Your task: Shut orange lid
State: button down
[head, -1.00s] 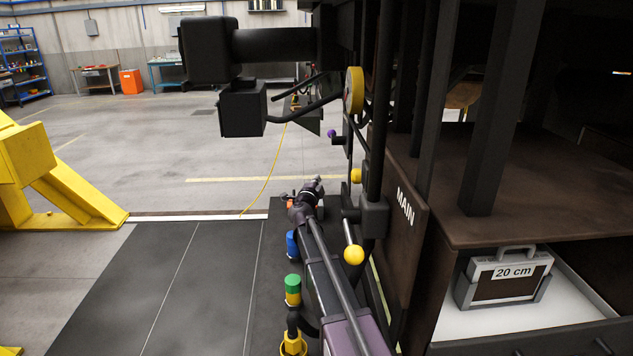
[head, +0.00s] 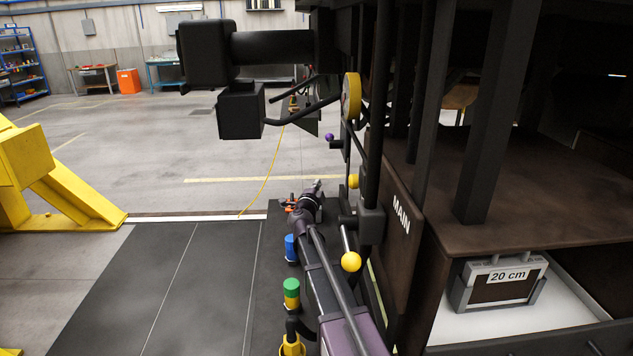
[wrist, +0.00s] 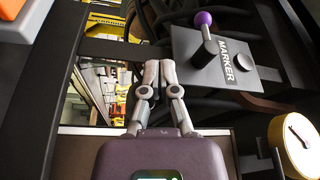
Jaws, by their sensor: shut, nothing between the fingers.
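My gripper (wrist: 159,70) is shut and empty, its two fingers together in the wrist view. In the head view my gripper (head: 317,186) points away from me, low beside the dark railcar. An orange part (wrist: 12,9) shows in the top left corner of the wrist view, above a pale edge and cut off by the frame. I cannot tell whether it is the orange lid or how far it is open. A small orange patch (head: 290,207) shows just left of my gripper in the head view, partly hidden. The fingers are apart from the orange part in the wrist view.
A "MARKER" panel (wrist: 235,62) with a purple-knobbed lever (wrist: 204,20) stands right of the fingers. A round gauge (wrist: 297,146) is at lower right. Yellow-knobbed levers (head: 351,262) and a "MAIN" panel (head: 399,213) line the railcar.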

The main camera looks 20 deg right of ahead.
jog(key=shift+s+a+f+b, duration=0.2)
jog(key=shift+s+a+f, duration=0.05)
jog(key=shift+s, duration=0.5)
jog(key=shift+s+a+f+b, duration=0.25)
jog(key=shift+s+f, duration=0.05)
jog(key=shift+s, duration=0.45)
jog(key=shift+s+a+f+b, duration=0.2)
jog(key=shift+s+a+f, duration=0.05)
jog(key=shift+s, duration=0.5)
